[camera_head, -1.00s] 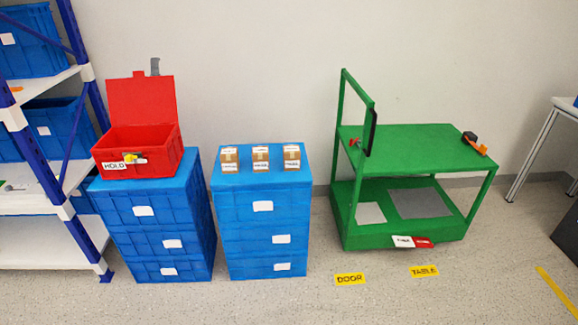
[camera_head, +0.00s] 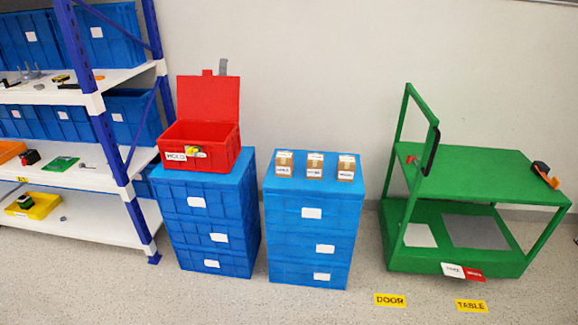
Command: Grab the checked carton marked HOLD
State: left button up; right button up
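Several small brown cartons with white labels stand in a row on the right blue crate stack: a left carton (camera_head: 283,164), a middle carton (camera_head: 314,166) and a right carton (camera_head: 346,168). Their label words are too small to read surely, and I cannot tell a checked pattern on any of them. An open red box (camera_head: 222,151) with a raised lid stands on the left blue stack and bears a white HOLD label (camera_head: 176,156) on its front. Neither of my grippers is in view.
The left blue stack (camera_head: 213,205) and right blue stack (camera_head: 309,240) stand side by side with a narrow gap. A shelf rack (camera_head: 90,178) is at left, a green cart (camera_head: 470,175) at right. Yellow DOOR (camera_head: 390,300) and TABLE (camera_head: 472,306) floor labels lie in front; the floor there is clear.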

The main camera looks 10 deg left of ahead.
aim_at(284, 160)
jog(key=i+u, duration=0.3)
jog(key=i, duration=0.2)
jog(key=i+u, duration=0.35)
jog(key=i, duration=0.15)
jog(key=i+l+u, duration=0.2)
jog(key=i, duration=0.3)
jog(key=i+u, duration=0.2)
jog(key=i, duration=0.35)
